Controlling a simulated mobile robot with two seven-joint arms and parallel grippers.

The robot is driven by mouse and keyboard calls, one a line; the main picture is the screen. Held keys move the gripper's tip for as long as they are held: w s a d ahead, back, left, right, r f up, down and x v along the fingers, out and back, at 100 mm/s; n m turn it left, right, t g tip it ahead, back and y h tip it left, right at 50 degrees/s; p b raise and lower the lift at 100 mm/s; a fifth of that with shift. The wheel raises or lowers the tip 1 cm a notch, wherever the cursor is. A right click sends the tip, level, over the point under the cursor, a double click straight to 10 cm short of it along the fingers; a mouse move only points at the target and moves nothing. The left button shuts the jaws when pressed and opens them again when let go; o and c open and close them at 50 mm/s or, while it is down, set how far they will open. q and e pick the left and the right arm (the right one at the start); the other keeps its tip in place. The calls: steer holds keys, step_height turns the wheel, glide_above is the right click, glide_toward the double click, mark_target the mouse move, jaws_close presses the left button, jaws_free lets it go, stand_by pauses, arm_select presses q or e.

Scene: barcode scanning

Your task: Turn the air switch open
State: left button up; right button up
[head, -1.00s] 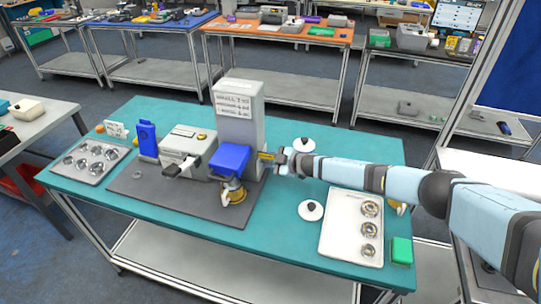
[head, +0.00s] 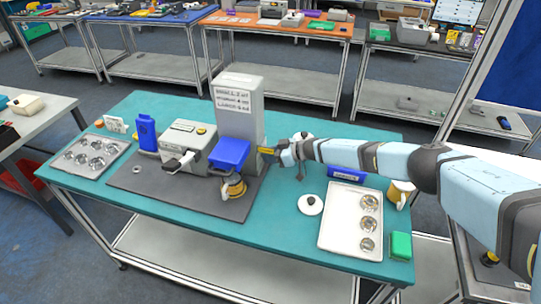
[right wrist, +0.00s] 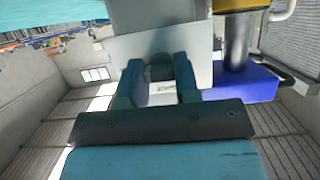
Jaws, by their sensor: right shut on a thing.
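The grey machine (head: 238,112) with a tall white-labelled column and a blue block (head: 229,154) stands on the dark mat. A small yellow part (head: 267,150) shows on its right side, beside my right gripper (head: 277,153). In the right wrist view, the two fingers of this gripper (right wrist: 157,88) are closed around a small rounded grey piece (right wrist: 159,70) in front of a pale plate. This piece is at the place of the air switch; its turned angle is hard to tell. My left gripper is not in view.
The dark mat (head: 125,180) lies on the teal table (head: 285,232). A white tray with metal cups (head: 337,232), a white lid (head: 310,204), a blue box (head: 346,175) and a green block (head: 400,245) are to the right. A grey device (head: 187,140) stands left.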

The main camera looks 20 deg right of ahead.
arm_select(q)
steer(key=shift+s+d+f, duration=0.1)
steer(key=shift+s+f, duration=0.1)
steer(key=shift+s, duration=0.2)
arm_select(e)
steer(key=o, duration=0.9)
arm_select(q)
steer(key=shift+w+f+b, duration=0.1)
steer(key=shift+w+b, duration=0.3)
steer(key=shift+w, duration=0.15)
arm_select(e)
steer(key=v, duration=1.3)
steer(key=shift+s+d+r, duration=0.15)
steer(key=shift+s+d, duration=0.05)
steer(key=shift+d, duration=0.1)
